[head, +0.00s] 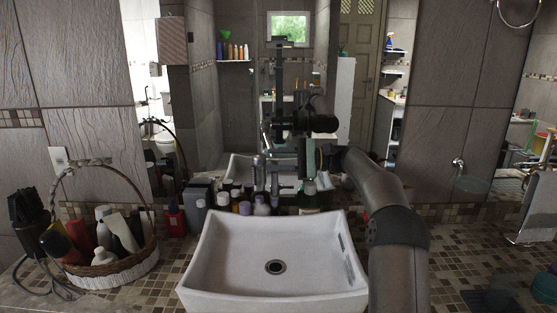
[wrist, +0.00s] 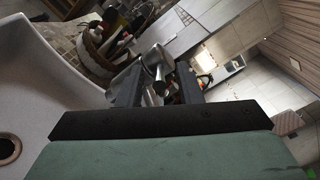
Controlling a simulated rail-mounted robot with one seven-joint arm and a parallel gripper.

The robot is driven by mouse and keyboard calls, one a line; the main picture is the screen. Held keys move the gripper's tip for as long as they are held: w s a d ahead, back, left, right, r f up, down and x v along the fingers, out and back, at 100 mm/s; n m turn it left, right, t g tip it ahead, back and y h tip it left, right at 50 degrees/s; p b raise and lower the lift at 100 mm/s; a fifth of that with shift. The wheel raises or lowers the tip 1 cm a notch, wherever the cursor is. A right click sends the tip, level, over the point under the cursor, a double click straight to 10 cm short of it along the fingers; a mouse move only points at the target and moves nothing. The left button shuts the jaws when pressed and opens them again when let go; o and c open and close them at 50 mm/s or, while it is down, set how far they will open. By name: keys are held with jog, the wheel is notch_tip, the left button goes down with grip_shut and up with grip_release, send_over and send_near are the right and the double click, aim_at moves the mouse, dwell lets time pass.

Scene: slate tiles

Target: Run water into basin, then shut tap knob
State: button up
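The white basin (head: 215,255) sits on the tiled counter. Its drain (head: 275,267) is uncovered, and I see no water in the bowl or falling into it. The chrome tap (head: 260,172) stands behind the basin's back edge, in front of the mirror; its knob is hard to make out there. My gripper (head: 300,162) is just right of the tap, above the basin's back edge. In the wrist view the gripper (wrist: 156,88) has its two dark fingers apart, with the chrome tap (wrist: 154,62) showing between and beyond them. I cannot tell whether they touch it.
A wicker basket (head: 130,268) of bottles stands left of the basin, with a black hair dryer (head: 28,212) beside it. Several small bottles (head: 243,207) line the counter behind the basin. The mirror (head: 235,110) behind reflects my arm and the room. The space above the bowl is clear.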

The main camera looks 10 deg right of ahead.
jog(key=p+v, duration=0.1)
jog(key=v, duration=1.6)
jog(key=shift+d+p, duration=0.2)
jog(key=shift+p, duration=0.2)
dwell(0.3)
